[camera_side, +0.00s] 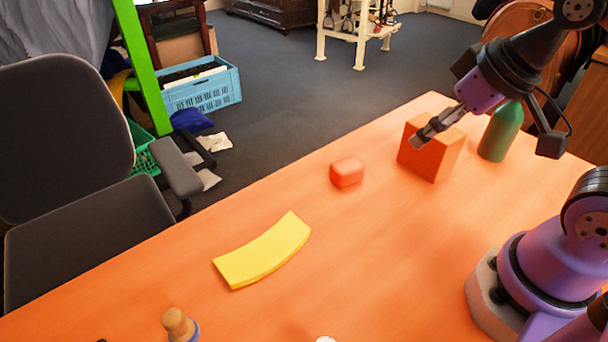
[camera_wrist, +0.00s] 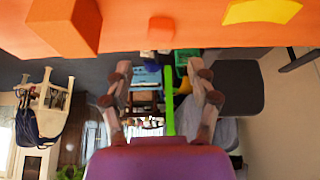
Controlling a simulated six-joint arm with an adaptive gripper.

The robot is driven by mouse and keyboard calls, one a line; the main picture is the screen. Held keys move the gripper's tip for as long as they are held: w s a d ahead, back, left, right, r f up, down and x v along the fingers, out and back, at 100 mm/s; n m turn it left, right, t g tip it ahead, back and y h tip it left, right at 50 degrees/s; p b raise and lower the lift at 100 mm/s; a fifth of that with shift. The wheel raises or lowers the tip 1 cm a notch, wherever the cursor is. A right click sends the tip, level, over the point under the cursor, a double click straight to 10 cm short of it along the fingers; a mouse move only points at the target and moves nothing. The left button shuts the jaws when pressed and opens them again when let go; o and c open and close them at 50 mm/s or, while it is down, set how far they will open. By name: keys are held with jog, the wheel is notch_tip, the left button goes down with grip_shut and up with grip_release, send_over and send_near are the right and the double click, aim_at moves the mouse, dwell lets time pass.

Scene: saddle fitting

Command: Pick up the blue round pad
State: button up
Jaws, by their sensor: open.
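A blue rounded edge (camera_side: 196,330) shows at the bottom of the side view, next to a tan knob-shaped piece (camera_side: 178,323). The knob and the picture's edge hide most of the blue part, so I cannot tell if it is the round pad. No blue pad shows on the table in the wrist view. My gripper (camera_side: 434,128) is raised at the upper right of the side view, in front of the orange block as seen there, far from the blue part. In the wrist view my gripper (camera_wrist: 163,85) has its fingers spread, with nothing between them.
The orange table (camera_side: 390,240) holds an orange block (camera_side: 432,150), a small red-orange block (camera_side: 346,172), a green bottle (camera_side: 501,131) and a curved yellow piece (camera_side: 264,252). A white thing (camera_side: 325,339) is cut off at the bottom. A dark chair (camera_side: 65,150) stands beyond the left edge.

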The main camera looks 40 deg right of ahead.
jog(key=w+a+r+m+y, duration=0.2)
jog(key=w+a+m, duration=0.2)
jog(key=w+a, duration=0.25)
jog(key=m+g+y, duration=0.3)
jog(key=m+g, duration=0.3)
jog(key=m, duration=0.8)
send_near(174, 315)
jog(key=x, duration=0.7)
jog(key=shift+w+a, duration=0.15)
jog(key=shift+w, duration=0.05)
jog(key=shift+x, duration=2.85)
jog(key=shift+s, duration=0.15)
grip_shut()
